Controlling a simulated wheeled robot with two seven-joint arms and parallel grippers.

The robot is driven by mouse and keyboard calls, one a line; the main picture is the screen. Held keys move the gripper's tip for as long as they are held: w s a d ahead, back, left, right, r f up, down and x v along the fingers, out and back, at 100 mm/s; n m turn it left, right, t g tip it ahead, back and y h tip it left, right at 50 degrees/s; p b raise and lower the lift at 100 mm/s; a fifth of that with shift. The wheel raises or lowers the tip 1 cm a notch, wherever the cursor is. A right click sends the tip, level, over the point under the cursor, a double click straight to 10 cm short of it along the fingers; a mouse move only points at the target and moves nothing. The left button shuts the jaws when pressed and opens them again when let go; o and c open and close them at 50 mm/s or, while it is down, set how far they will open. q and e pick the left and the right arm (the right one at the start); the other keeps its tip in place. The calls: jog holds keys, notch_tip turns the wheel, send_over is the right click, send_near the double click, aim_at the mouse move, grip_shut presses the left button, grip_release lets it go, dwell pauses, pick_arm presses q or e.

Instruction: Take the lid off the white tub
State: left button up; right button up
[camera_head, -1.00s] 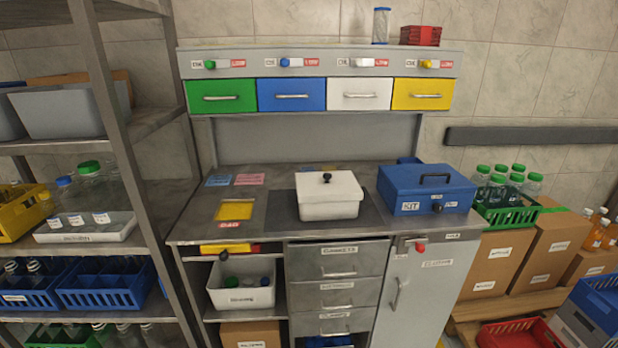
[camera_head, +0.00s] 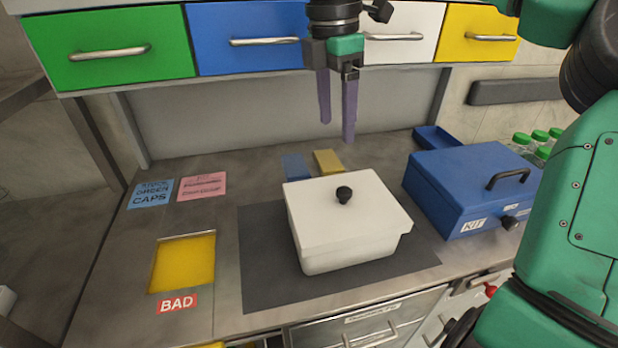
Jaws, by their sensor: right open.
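The white tub (camera_head: 345,254) stands on a dark grey mat on the metal workbench. Its white lid (camera_head: 318,210) is on, with a round black knob (camera_head: 344,193) in the middle of the top. My right gripper (camera_head: 337,132) is above and behind the tub, pointing down, with its two purple fingers apart and nothing between them. It is clear of the knob. My left gripper is not in view. The inside of the tub is hidden by the lid.
A blue kit box (camera_head: 455,185) with a black handle stands right of the tub. A yellow BAD recess (camera_head: 183,263) is at the left. Blue and yellow blocks (camera_head: 328,162) lie behind the tub. Closed coloured drawers (camera_head: 110,45) hang above. The mat (camera_head: 262,262) has free room left of the tub.

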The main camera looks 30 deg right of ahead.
send_near(345, 190)
jog(key=shift+s+a+f, duration=0.15)
jog(key=shift+f, duration=0.35)
jog(key=f, duration=0.5)
jog(key=d+f+p, duration=0.1)
jog(key=f, duration=0.2)
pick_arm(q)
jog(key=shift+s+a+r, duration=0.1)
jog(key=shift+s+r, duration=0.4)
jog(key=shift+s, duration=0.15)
pick_arm(e)
grip_shut()
